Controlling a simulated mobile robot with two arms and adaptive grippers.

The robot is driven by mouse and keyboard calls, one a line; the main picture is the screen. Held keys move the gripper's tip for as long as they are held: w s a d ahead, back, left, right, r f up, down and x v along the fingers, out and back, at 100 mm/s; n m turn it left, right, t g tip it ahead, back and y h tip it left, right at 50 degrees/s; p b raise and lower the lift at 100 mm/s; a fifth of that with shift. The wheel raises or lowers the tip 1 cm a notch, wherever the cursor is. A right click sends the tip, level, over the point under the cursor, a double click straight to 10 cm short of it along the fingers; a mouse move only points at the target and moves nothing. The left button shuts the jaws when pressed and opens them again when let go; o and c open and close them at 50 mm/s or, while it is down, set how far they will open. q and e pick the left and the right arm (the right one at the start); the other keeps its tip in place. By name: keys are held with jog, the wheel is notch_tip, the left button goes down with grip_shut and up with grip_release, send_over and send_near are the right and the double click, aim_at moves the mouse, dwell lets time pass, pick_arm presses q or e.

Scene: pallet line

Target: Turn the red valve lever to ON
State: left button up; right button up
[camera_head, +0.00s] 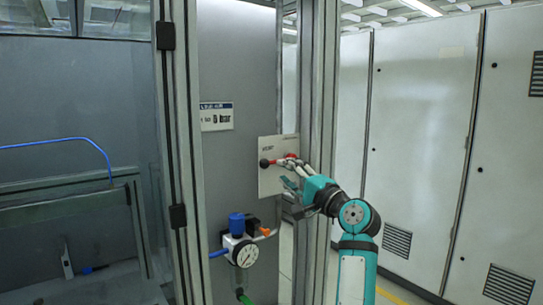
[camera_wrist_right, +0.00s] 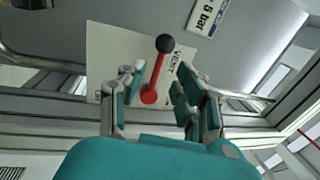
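The red valve lever (camera_head: 278,161) with a black ball knob is mounted on a pale plate (camera_head: 272,182) on the grey panel. In the head view it lies nearly level, its knob pointing left. In the right wrist view the lever (camera_wrist_right: 157,76) runs from its round red hub to the knob, near lettering that seems to read VENT. My right gripper (camera_head: 293,176) is at the plate, close to the hub end. In the wrist view the gripper (camera_wrist_right: 156,90) is open, with the lever's hub end showing between its fingers; contact cannot be told. My left gripper is out of view.
An upright metal profile (camera_head: 316,100) stands just right of the plate, close to my right arm. A pressure gauge (camera_head: 245,255) with a blue-topped regulator (camera_head: 237,224) sits below left. White cabinets (camera_head: 420,130) stand at right.

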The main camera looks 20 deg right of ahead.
aim_at(272, 163)
jog(key=p+x, duration=0.2)
jog(key=x, duration=0.5)
jog(key=shift+c, duration=0.2)
